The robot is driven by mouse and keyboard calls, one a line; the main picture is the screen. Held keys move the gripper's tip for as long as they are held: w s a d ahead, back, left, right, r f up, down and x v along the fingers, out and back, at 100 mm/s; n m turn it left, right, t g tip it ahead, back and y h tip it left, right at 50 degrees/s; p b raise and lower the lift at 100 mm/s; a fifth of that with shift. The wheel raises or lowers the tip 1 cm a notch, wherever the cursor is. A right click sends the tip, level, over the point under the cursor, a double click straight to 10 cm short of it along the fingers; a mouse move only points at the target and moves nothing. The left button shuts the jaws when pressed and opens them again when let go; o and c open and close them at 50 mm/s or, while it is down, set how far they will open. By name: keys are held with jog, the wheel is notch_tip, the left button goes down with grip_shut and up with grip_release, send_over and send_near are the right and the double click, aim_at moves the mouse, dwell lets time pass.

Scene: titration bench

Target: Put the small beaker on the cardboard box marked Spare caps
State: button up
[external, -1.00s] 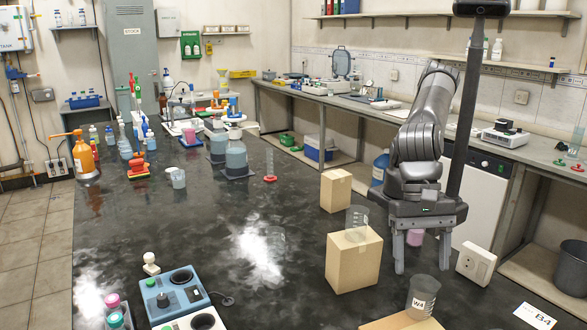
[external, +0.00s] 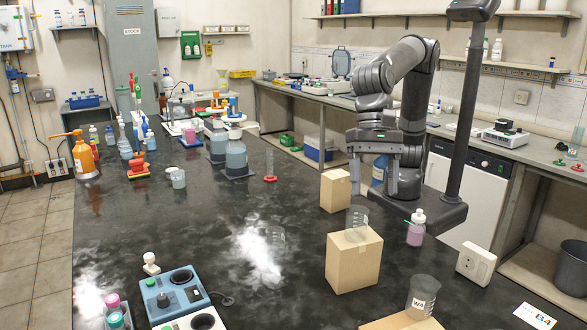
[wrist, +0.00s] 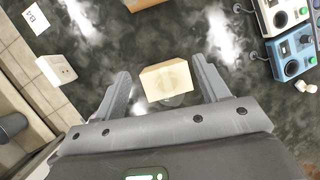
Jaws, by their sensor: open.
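A small clear beaker (external: 357,221) stands upright on a tan cardboard box (external: 354,265) at the right of the dark bench. A second clear beaker marked W4 (external: 422,295) stands on another tan box (external: 402,323) at the front edge. A third tan box (external: 336,191) stands behind, with nothing seen on top. No Spare caps mark is readable on any box. My gripper (external: 372,190) is open and empty, above and behind the beaker on the middle box. In the wrist view a tan box (wrist: 153,87) with a faint round beaker outline shows between and beyond the fingers.
A pink-filled bottle (external: 416,232) stands right of the middle box. A white socket block (external: 476,263) and a B4 card (external: 535,316) are farther right. A blue instrument (external: 172,295) sits at front left. The bench middle is mostly clear.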

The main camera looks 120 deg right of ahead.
jog(key=s+d+r+n, duration=0.2)
jog(key=s+d+n, duration=0.15)
jog(key=d, duration=0.45)
jog(key=s+d+r+n+t, duration=0.1)
jog(key=s+d+n, duration=0.25)
jog(key=d, duration=0.35)
jog(key=s+d+r+n, duration=0.2)
jog(key=s+d, duration=0.2)
jog(key=d, duration=0.4)
jog(key=s+d+f+n+h, duration=0.1)
jog(key=s+d+f+n, duration=0.1)
jog(key=s+d+n, duration=0.2)
jog(key=s+d+f+n+t+h, duration=0.1)
jog(key=s+d+f+n, duration=0.2)
jog(key=s, duration=0.6)
jog(key=s+d+f+n+t+h, duration=0.1)
jog(key=s+d+f+n+h, duration=0.1)
jog(key=s+d+n, duration=0.2)
jog(key=s+d, duration=0.2)
jog(key=s, duration=0.1)
jog(key=shift+d+f+n, duration=0.15)
jog(key=shift+f+n, duration=0.25)
